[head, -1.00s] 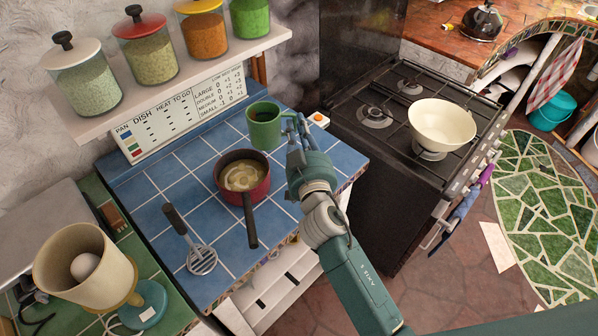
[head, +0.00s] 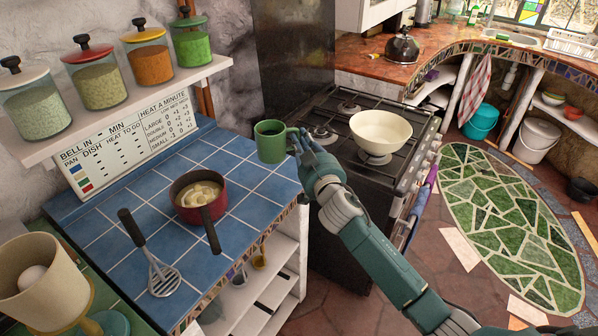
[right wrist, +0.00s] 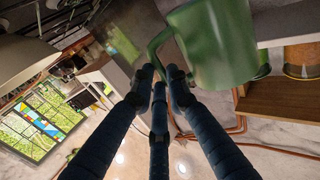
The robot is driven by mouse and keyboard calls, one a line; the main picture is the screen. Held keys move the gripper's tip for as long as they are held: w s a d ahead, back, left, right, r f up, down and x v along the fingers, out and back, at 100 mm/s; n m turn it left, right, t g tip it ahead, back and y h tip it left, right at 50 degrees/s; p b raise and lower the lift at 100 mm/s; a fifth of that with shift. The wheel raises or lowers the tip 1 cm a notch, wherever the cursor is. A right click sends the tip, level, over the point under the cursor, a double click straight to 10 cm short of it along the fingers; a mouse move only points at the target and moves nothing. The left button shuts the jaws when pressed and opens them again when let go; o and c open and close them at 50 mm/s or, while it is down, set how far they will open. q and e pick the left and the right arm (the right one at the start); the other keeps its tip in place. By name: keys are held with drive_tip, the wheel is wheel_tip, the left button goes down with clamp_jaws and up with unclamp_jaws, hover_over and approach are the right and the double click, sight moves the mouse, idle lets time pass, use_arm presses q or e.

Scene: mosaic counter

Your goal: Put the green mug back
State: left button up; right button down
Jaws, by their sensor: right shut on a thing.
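The green mug (head: 270,141) is upright at the right edge of the blue-tiled counter (head: 245,183) in the head view, overlapping the stove side behind it. It appears to be off the tiles, though its exact height is hard to tell. My right gripper (head: 297,140) comes from the right and is shut on the mug's handle. In the right wrist view the mug (right wrist: 222,45) fills the top right, and the fingertips (right wrist: 160,78) close around its handle. My left gripper is not in view.
A red pan (head: 186,211) with food and a slotted spatula (head: 160,275) lie on the counter. A shelf (head: 150,103) with several jars hangs at the left. The stove (head: 340,160) bears a cream bowl (head: 380,128). A beige container (head: 35,290) stands front left.

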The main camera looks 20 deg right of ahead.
wheel_tip(320, 180, down, 9)
drive_tip(key=shift+s+f+b, duration=0.1)
drive_tip(key=shift+b, duration=1.1)
drive_tip(key=shift+a+f, duration=0.1)
drive_tip(key=shift+f, duration=0.15)
drive_tip(key=shift+f+b, duration=0.25)
drive_tip(key=shift+b, duration=0.05)
drive_tip(key=c, duration=1.8)
unclamp_jaws()
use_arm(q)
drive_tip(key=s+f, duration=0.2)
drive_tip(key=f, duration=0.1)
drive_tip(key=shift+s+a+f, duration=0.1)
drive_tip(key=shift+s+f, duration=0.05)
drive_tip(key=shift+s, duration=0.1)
use_arm(e)
drive_tip(key=shift+o, duration=0.4)
